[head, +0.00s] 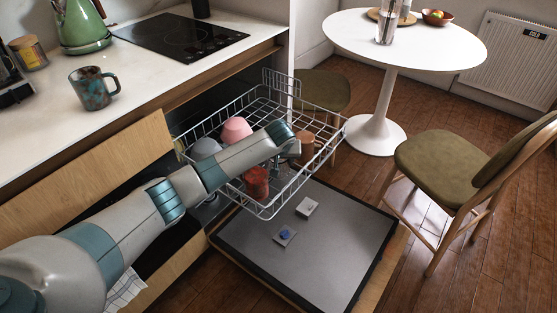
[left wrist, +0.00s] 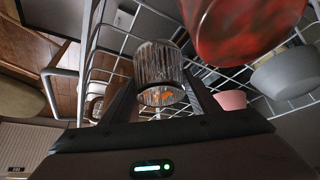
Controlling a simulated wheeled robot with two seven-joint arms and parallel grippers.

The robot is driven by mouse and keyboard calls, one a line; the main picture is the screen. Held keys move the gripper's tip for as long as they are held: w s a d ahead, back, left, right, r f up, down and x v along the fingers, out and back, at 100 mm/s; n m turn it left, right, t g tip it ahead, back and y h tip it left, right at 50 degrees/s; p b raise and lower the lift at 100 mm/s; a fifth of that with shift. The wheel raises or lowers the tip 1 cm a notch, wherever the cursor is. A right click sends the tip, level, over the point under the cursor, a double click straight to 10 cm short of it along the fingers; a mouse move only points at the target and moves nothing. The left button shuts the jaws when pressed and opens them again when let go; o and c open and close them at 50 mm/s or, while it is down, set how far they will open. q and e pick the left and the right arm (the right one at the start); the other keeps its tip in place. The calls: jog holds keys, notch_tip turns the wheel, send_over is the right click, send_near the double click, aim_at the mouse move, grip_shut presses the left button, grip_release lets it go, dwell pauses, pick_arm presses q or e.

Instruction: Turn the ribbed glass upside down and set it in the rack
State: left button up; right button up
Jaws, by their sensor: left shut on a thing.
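The clear ribbed glass (left wrist: 158,68) is between the two dark fingers of my left gripper (left wrist: 163,100) in the left wrist view. The gripper is shut on it. Rack wires show right around and behind the glass; I cannot tell whether it touches them or which end is its mouth. In the head view my left arm reaches over the wire rack (head: 268,212), and the arm hides the glass and fingertips. The rack is pulled out above the open dishwasher door. My right gripper is in neither view.
The rack holds a red tumbler (head: 256,182), a pink bowl (head: 236,129), a grey bowl (head: 205,148) and a brown cup (head: 307,143). The red tumbler looms close in the left wrist view (left wrist: 240,25). The open door (head: 300,240) lies below. A chair (head: 445,168) stands right.

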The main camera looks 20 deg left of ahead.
pick_arm(q)
jog(key=o, duration=1.4)
jog(key=shift+s+d+r, duration=0.1)
jog(key=shift+s+r, duration=0.1)
jog(key=shift+r, duration=0.25)
jog(key=p+v, duration=0.1)
jog(key=v, duration=1.5)
jog(key=shift+r+p, duration=0.25)
jog(key=shift+p, duration=0.05)
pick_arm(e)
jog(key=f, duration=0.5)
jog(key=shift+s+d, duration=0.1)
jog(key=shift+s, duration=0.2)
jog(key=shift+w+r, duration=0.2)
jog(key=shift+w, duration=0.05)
